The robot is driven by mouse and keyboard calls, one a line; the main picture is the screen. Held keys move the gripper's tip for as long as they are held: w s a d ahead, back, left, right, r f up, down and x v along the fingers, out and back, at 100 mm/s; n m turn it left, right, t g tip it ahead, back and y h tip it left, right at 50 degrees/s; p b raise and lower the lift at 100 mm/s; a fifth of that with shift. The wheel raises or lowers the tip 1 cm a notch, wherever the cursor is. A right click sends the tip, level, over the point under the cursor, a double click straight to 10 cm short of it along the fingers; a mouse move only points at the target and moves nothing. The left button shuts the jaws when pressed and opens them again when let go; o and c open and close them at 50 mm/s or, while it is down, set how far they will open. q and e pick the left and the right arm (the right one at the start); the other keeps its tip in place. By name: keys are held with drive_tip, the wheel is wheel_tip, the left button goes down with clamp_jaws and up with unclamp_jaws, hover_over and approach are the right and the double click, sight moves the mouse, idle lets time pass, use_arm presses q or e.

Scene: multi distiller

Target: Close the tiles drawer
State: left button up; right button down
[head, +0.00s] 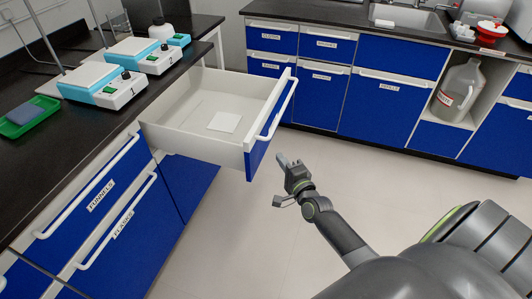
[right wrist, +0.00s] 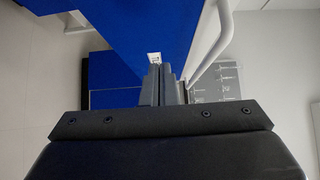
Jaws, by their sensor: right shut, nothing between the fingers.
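The tiles drawer is open, its blue front (head: 262,140) pulled well out from the left bench. Its white tray (head: 190,115) holds one white square tile (head: 225,122). A white bar handle (head: 279,112) runs along the front; it also shows in the right wrist view (right wrist: 214,45). My right gripper (head: 284,162) is shut and empty, just in front of and below the drawer front. In the right wrist view its fingertips (right wrist: 160,72) point at the blue front (right wrist: 145,25), near a small white label (right wrist: 154,57). I cannot tell whether they touch. My left gripper is out of view.
Closed drawers labelled funnels (head: 101,196) and flasks (head: 123,222) are beside the open one. Hotplates (head: 105,83) and a green tray (head: 28,117) stand on the black bench top. Blue cabinets (head: 385,105) line the back. The floor (head: 375,165) between is clear.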

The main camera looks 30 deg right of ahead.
sight(260, 145)
drive_tip(key=w, duration=0.1)
drive_tip(key=w+a, duration=0.1)
drive_tip(key=w, duration=0.2)
drive_tip(key=shift+w+a, duration=0.7)
drive_tip(key=shift+w, duration=0.05)
